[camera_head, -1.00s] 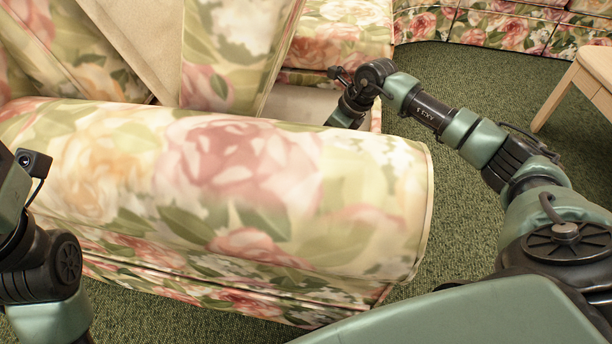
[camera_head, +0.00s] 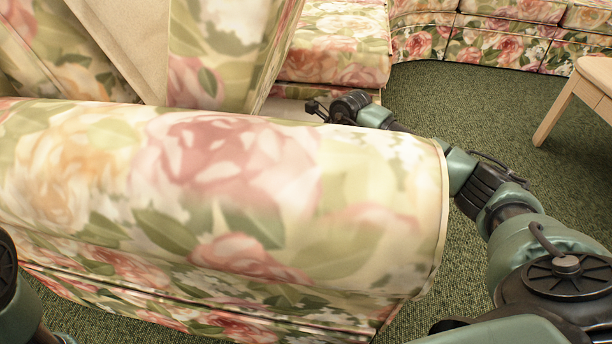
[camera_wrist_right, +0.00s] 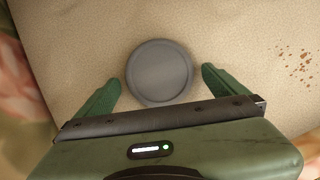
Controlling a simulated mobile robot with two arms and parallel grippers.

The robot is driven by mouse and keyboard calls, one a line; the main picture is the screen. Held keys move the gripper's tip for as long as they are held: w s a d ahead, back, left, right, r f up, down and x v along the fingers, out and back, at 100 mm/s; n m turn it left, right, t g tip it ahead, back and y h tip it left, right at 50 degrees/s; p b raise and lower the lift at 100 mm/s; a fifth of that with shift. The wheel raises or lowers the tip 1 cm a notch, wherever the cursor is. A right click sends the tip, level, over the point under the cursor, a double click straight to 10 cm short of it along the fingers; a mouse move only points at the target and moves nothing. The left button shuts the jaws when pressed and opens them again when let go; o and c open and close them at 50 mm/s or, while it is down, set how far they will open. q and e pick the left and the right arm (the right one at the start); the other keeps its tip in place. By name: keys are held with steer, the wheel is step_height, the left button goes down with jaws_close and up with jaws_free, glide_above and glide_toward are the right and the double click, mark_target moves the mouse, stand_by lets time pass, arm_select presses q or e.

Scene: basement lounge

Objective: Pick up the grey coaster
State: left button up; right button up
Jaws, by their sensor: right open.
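The grey coaster (camera_wrist_right: 159,66), a round dark-grey disc with a raised rim, lies flat on a beige fabric surface (camera_wrist_right: 235,45) in the right wrist view. My right gripper (camera_wrist_right: 161,78) is open, with one green finger on each side of the coaster's near half. Gaps show between the fingers and the rim in the picture; I cannot tell the height between them. In the head view the coaster and the right gripper's fingers are hidden behind the floral armrest (camera_head: 230,190). My left gripper is not in view; only a bit of the left arm shows.
A flowered sofa with a large cushion (camera_head: 210,60) stands behind the armrest. Another floral sofa (camera_head: 500,40) is at the back right. A wooden table (camera_head: 575,100) stands at the right edge. Green carpet (camera_head: 430,90) lies open between. Brown specks mark the beige fabric.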

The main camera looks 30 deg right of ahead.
steer(key=c, duration=1.3)
steer(key=shift+r, duration=0.1)
